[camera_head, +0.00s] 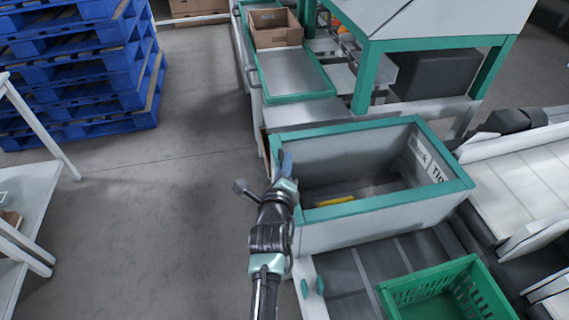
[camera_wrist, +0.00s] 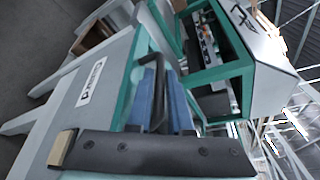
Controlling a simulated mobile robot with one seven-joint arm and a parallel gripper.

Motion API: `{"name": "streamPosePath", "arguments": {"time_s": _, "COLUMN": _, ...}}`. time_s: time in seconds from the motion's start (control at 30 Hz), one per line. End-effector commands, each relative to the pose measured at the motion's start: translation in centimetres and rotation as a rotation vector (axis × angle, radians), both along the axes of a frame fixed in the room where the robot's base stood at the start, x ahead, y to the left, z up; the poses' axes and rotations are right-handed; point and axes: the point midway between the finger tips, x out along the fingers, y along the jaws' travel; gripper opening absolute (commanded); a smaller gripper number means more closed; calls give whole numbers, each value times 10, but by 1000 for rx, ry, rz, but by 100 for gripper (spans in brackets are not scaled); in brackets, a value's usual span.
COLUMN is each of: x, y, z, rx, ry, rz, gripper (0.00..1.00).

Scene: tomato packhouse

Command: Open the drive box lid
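My gripper (camera_head: 285,163) is at the left edge of a grey bin with a teal rim, in the head view. In the wrist view its two blue fingers (camera_wrist: 165,102) are close together at a black bar handle (camera_wrist: 160,66). The handle runs between or right beside them; I cannot tell whether they press on it. A pale grey panel (camera_wrist: 62,122) with teal edging and a white label (camera_wrist: 91,83) lies left of the handle. The label seems to read "DRIVE". I cannot clearly make out the lid's outline or hinge, and in the head view my arm hides this spot.
The teal-rimmed bin (camera_head: 395,204) is open on top, with a yellow item (camera_head: 335,201) inside. A green crate (camera_head: 392,290) stands in front of it. Blue pallets (camera_head: 85,70) and a white table (camera_head: 30,190) stand left. The floor between is clear.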

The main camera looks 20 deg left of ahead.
Motion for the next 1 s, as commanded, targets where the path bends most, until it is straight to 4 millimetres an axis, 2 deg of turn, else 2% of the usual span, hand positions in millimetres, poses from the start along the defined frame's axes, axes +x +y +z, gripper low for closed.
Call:
{"name": "streamPosePath", "arguments": {"time_s": 0.03, "x": 0, "y": 0, "z": 0, "rx": 0, "ry": 0, "rz": 0, "gripper": 7}}
{"name": "streamPosePath", "arguments": {"time_s": 0.1, "x": 0, "y": 0, "z": 0, "rx": 0, "ry": 0, "rz": 0, "gripper": 0}}
{"name": "streamPosePath", "arguments": {"time_s": 1.0, "x": 0, "y": 0, "z": 0, "rx": 0, "ry": 1, "rz": 0, "gripper": 0}}
